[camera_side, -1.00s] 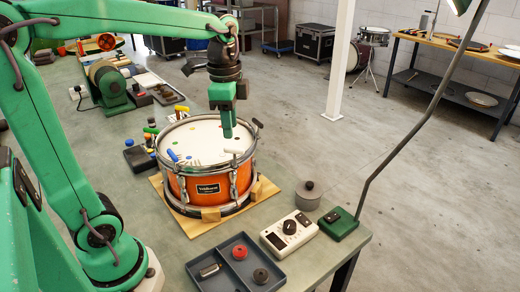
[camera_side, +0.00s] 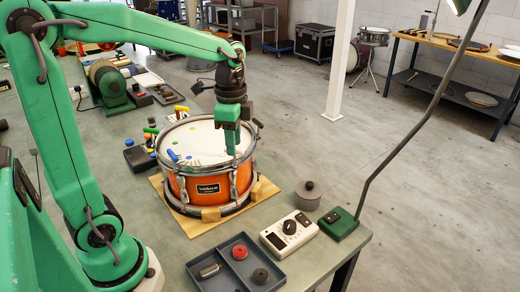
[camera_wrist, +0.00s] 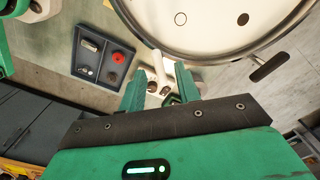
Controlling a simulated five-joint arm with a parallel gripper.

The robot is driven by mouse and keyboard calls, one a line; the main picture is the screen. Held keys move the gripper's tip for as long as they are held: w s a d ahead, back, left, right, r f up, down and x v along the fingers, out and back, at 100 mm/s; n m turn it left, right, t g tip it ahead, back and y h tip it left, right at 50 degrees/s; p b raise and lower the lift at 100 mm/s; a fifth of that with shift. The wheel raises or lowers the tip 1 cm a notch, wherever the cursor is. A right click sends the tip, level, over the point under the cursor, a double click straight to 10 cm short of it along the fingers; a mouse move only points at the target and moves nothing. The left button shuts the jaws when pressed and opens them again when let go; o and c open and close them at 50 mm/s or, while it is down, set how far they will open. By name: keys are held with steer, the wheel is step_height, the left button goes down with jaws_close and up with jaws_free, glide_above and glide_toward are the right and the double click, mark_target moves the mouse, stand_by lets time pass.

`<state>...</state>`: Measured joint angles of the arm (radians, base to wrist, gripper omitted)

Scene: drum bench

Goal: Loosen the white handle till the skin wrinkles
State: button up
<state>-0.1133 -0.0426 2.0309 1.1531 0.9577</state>
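The orange snare drum (camera_side: 205,190) stands on a wooden board, with a pale skin (camera_side: 190,140) on top. My gripper (camera_side: 232,151) points down at the drum's near right rim. In the wrist view my gripper (camera_wrist: 160,72) is open, with one finger on each side of the white handle (camera_wrist: 158,62) beside the rim. A gap seems to show between handle and fingers, but I cannot tell whether either touches. In the side view my gripper hides the white handle.
A grey tray (camera_side: 218,283) with a red knob and dark parts lies at the front. A white meter box (camera_side: 275,238), a green box (camera_side: 338,228) and a grey lidded pot (camera_side: 307,200) stand to the right.

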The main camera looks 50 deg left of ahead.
steer(key=shift+f, duration=1.4)
jaws_close()
steer(key=shift+n, duration=0.4)
steer(key=n, duration=0.4)
steer(key=shift+r+n, duration=0.1)
steer(key=shift+n, duration=2.4)
